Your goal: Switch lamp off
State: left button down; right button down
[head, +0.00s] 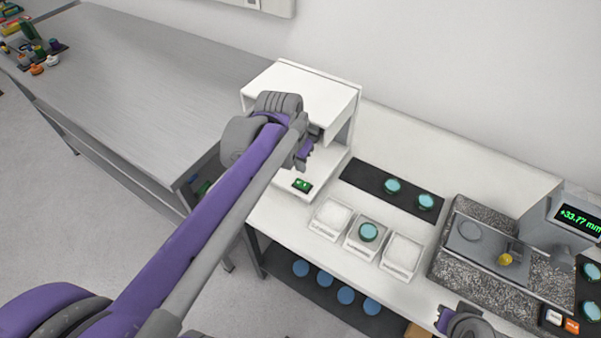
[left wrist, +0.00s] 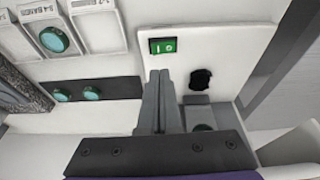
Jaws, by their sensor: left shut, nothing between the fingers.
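The lamp is a white open-fronted housing (head: 300,88) on the bench, with a flat base. A green rocker switch (head: 302,185) sits on the front of the base. In the left wrist view the switch (left wrist: 162,46) shows I and O marks. My left gripper (head: 305,158) is at the housing's open front, beyond the switch in the head view. In the left wrist view its shut, empty fingers (left wrist: 160,75) end just below the switch in the picture, apparently not touching it. My right gripper (head: 455,318) shows partly at the bottom right; its jaws are unclear.
Three white trays (head: 327,222) stand beside the lamp, one holding a teal disc (head: 369,232). A black mat (head: 365,178) holds two more discs. A granite plate (head: 450,262) with a gauge display (head: 575,220) stands right. A grey table (head: 130,80) is left.

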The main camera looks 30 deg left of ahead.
pick_arm(q)
jog(key=v, duration=0.5)
jog(key=shift+a+r, duration=0.2)
jog(key=shift+r, duration=0.15)
jog(key=s+d+f+t, duration=0.1)
jog(key=s+d+f, duration=0.2)
jog(key=s+f, duration=0.3)
jog(key=s+d+f+t, duration=0.1)
jog(key=s+d+f, duration=0.2)
jog(key=s+f, duration=0.3)
jog(key=shift+s+d+n, duration=0.3)
jog(key=shift+s+d, duration=0.05)
jog(key=shift+s, duration=0.25)
